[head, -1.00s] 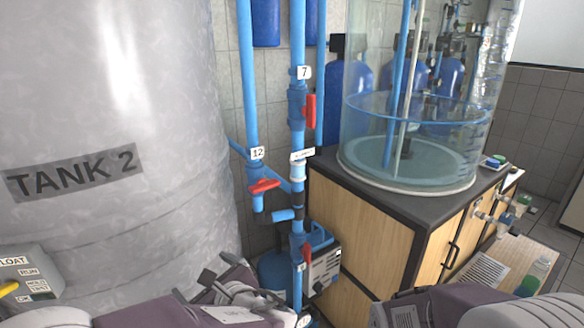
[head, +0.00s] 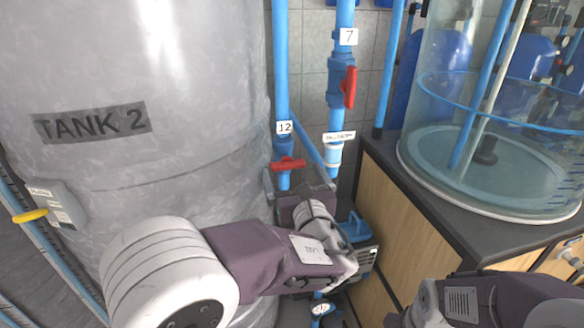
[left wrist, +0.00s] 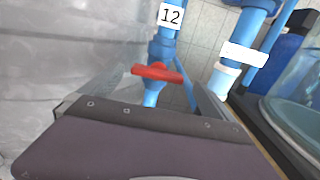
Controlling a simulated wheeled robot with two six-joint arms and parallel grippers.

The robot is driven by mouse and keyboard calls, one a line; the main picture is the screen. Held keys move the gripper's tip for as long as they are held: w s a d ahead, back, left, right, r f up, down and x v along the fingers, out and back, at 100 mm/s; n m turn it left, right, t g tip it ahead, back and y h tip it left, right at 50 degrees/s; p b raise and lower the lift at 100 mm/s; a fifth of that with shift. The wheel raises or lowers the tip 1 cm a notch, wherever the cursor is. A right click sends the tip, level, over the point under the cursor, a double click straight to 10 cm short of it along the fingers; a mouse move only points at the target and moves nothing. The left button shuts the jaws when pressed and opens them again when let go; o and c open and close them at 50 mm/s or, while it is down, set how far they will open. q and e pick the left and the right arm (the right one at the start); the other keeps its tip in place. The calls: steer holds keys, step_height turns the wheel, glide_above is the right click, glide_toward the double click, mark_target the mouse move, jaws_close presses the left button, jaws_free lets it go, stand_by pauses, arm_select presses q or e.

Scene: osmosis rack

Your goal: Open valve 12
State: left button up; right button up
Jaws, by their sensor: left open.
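Valve 12 is a blue valve on a vertical blue pipe, with a red handle (head: 288,163) lying crosswise to the pipe. Its white label "12" (head: 284,127) is just above. My left gripper (head: 297,187) is open and just below and in front of the handle. In the left wrist view, the red handle (left wrist: 157,72) shows ahead between the two spread fingers (left wrist: 150,95), nearer the left one. I cannot tell whether a finger touches it. My right arm shows at the lower right of the head view, but its gripper is out of view.
Valve 7, with an upright red handle (head: 349,87), is on the pipe to the right. The large grey tank 2 (head: 130,80) stands close on the left. A wooden cabinet (head: 405,205) bearing a clear water tank (head: 425,120) stands on the right.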

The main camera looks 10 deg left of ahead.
mark_target(288, 165)
arm_select(q)
steer(key=shift+x, duration=0.8)
steer(key=shift+w+a, duration=0.25)
steer(key=shift+a, duration=0.2)
steer(key=shift+d, duration=0.15)
steer(key=c, duration=1.4)
steer(key=shift+o, duration=0.2)
steer(key=shift+f+n+b, duration=0.1)
steer(key=shift+n+b, duration=0.2)
steer(key=shift+b, duration=0.25)
steer(key=shift+n+b, duration=8.6)
steer(key=shift+b, duration=2.35)
